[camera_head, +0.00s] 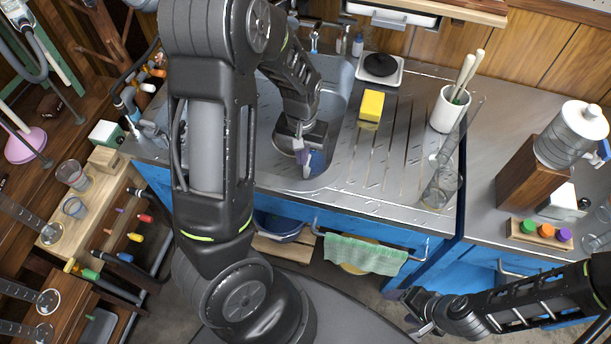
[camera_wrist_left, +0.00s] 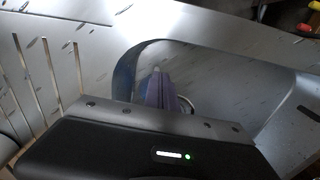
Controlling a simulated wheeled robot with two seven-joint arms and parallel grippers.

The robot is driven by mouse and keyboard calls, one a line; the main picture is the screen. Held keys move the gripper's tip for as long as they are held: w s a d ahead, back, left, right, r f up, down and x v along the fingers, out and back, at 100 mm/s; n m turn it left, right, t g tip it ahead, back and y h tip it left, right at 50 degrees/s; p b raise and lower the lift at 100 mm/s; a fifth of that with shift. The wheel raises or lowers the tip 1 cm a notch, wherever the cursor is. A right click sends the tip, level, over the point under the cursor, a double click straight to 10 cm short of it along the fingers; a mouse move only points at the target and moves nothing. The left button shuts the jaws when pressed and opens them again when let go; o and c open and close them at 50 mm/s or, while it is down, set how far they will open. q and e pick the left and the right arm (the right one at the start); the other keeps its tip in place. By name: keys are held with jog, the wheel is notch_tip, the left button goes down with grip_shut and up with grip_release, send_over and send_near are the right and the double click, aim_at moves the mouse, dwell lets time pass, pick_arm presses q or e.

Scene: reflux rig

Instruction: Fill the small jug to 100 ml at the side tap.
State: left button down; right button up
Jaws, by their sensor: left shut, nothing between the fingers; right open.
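Two small clear glass vessels, an upper one (camera_head: 73,174) and a lower one (camera_head: 74,207), stand on a pale wooden bench at the left. I cannot tell which, if either, is the small jug. Taps and pipe fittings (camera_head: 128,108) show beside the sink's left side, partly near my arm. My left gripper (camera_head: 306,160) is shut and empty over the steel sink (camera_head: 338,112). Its purplish fingers (camera_wrist_left: 163,88) show together in the left wrist view, with nothing held. My right gripper (camera_head: 413,312) is open and empty in front of the cabinet at lower right.
Clear glassware (camera_head: 441,186) stands on the draining board's right edge. A yellow sponge (camera_head: 371,105), a scale (camera_head: 380,68) and a white pot (camera_head: 449,108) are behind it. A green towel (camera_head: 362,254) hangs in front. The board's middle is clear. My left arm hides part of the sink.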

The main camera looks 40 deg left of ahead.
aim_at(311, 158)
pick_arm(q)
jog(key=shift+s+r, duration=0.1)
notch_tip(311, 158, down, 10)
jog(key=shift+f, duration=0.1)
dwell(0.6)
